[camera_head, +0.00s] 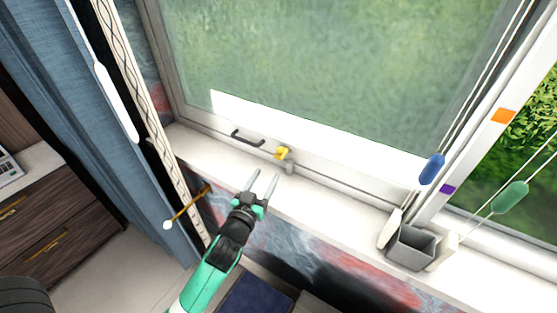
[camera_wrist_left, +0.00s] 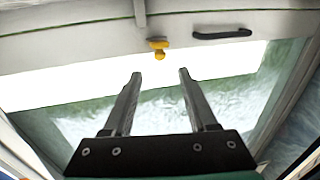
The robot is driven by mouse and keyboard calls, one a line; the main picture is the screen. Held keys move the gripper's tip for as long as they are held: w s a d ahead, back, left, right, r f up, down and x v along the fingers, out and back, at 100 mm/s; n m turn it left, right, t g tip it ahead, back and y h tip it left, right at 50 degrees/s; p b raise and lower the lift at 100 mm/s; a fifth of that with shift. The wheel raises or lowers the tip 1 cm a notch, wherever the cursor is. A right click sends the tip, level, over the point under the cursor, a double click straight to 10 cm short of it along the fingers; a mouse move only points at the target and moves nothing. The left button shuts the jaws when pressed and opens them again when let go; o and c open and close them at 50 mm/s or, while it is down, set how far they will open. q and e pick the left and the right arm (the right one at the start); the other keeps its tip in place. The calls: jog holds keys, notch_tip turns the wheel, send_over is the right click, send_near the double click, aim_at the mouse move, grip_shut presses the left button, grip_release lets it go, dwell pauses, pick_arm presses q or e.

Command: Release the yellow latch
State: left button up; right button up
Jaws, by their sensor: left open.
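The yellow latch (camera_head: 281,153) sits on the lower rail of the white window frame, just right of a dark handle. In the left wrist view the yellow latch (camera_wrist_left: 159,47) shows ahead of the fingertips, between their lines and a little beyond them. My left gripper (camera_head: 264,173) is open and empty, with its two fingers pointing toward the window frame. It is near the latch but apart from it. The fingers also show open in the left wrist view (camera_wrist_left: 160,74). My right gripper is not in view.
The dark handle (camera_head: 248,138) is close left of the latch. A grey cup (camera_head: 411,247) stands on the sill (camera_head: 330,208) at right, near a blue cord weight (camera_head: 432,168) and a green one (camera_head: 510,197). Blue curtains (camera_head: 70,110) hang at left. The sill near the latch is clear.

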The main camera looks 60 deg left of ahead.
aim_at(279, 154)
pick_arm(q)
jog(key=b+x, duration=0.1)
jog(key=x, duration=0.9)
jog(key=shift+w, duration=0.1)
jog(key=shift+c, duration=0.2)
grip_shut()
